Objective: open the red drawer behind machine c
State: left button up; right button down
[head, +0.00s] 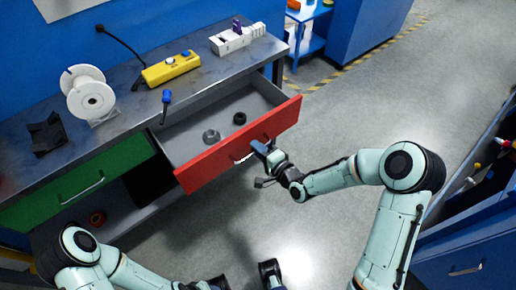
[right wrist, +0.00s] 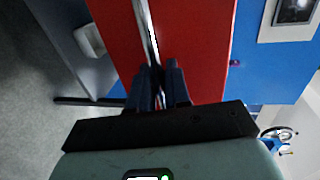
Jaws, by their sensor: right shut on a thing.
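The red drawer (head: 212,164) is pulled well out of the workbench, and its grey inside shows in the head view. My right gripper (head: 255,148) is at the middle of its front, shut on the silver drawer handle (head: 243,158). In the right wrist view the fingers (right wrist: 157,78) close around the handle bar (right wrist: 148,30), with the red front (right wrist: 195,50) behind. A grey ring (head: 211,136) and a dark ring (head: 239,118) lie in the drawer. My left gripper (head: 243,277) is low at the bottom edge, partly cut off, away from the drawer.
A green drawer (head: 85,180) is left of the red one. On the bench top (head: 125,115) are a white spool (head: 90,98), a yellow box (head: 171,69) and a white device (head: 237,38). Grey floor (head: 370,90) is free to the right. A blue cabinet (head: 460,255) stands at lower right.

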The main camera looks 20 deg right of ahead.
jog(key=c, duration=1.3)
grip_release()
jog(key=shift+o, duration=0.2)
jog(key=p+v, duration=0.6)
jog(key=v, duration=0.7)
jog(key=shift+s+p, duration=0.2)
jog(key=shift+p, duration=0.15)
